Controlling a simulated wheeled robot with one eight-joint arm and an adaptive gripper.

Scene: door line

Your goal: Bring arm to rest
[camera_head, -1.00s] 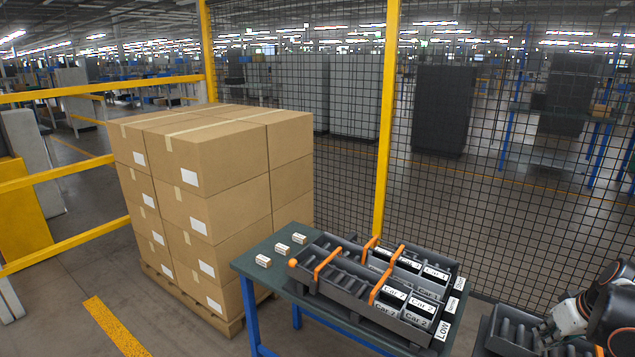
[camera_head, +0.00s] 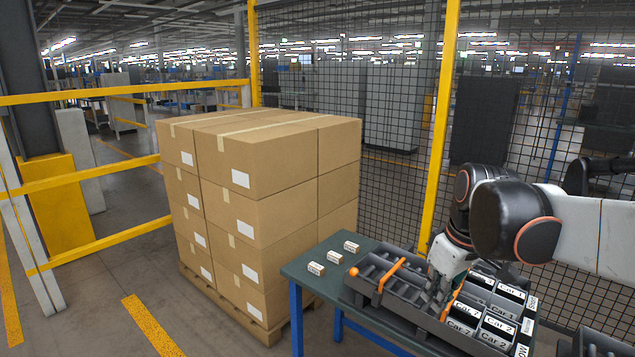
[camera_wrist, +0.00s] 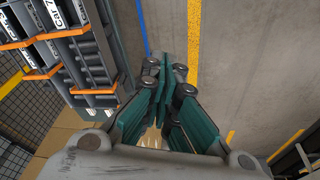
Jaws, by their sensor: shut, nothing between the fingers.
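My gripper (camera_head: 436,300) is at the end of my arm, which reaches in from the right in the head view. In that view it appears over the dark grey sectioned tray (camera_head: 373,297) on the green table. In the wrist view the gripper (camera_wrist: 166,75) has its teal fingers together with nothing between them. Bare floor and a blue table leg lie beyond the fingertips there, and the tray (camera_wrist: 62,68) is at the upper left. Whether the gripper touches the tray cannot be told.
The green table (camera_head: 310,276) holds several small white boxes at its left. A pallet of cardboard boxes (camera_head: 270,190) stands left of it. A yellow post (camera_head: 440,150) and black mesh fence rise behind. Another dark tray (camera_head: 600,343) is at the lower right.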

